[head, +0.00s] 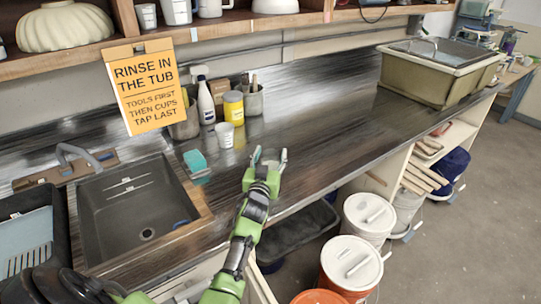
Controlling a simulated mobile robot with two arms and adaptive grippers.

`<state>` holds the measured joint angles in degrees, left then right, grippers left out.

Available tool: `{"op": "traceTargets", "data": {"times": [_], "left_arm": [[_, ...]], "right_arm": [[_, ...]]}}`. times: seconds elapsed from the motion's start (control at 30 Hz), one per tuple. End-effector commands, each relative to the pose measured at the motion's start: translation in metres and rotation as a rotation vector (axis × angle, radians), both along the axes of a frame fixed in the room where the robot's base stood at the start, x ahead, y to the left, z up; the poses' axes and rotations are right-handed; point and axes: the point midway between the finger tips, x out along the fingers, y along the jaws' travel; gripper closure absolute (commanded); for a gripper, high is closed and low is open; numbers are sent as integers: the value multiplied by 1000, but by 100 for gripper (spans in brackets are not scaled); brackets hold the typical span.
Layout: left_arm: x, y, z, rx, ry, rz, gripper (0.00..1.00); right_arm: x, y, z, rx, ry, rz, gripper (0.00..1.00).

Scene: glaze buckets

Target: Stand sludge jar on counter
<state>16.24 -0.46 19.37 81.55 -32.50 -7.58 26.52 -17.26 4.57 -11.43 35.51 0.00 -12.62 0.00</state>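My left gripper (270,157) reaches over the front part of the dark, shiny counter (325,120), to the right of the sink. Its fingers are apart, with a small grey, jar-like thing (270,158) between them. This appears to be the sludge jar, mostly hidden by the gripper. I cannot tell whether its base touches the counter. My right gripper is not in view.
A white cup (224,135), yellow jar (233,108), white bottle (206,103) and tool pot (253,100) stand behind. A teal sponge (195,161) lies beside the sink (138,205). The counter to the right is clear up to a tub (425,83). Lidded buckets (350,264) stand below.

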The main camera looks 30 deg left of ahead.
Motion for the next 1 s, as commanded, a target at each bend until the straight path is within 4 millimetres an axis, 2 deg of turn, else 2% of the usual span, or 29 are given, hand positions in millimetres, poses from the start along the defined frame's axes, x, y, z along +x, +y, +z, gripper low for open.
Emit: {"op": "traceTargets", "data": {"times": [0.37, 0.53, 0.8, 1.0], "left_arm": [[0, 0, 7, 1, -2, 0, 50], [-20, -9, 2, 0, -1, -1, 50], [-70, -30, 1, -1, 0, -1, 50], [-99, -41, 2, -1, 0, -1, 50]], "right_arm": [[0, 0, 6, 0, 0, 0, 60], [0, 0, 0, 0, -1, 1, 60], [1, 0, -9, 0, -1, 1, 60], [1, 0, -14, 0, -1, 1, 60]]}}
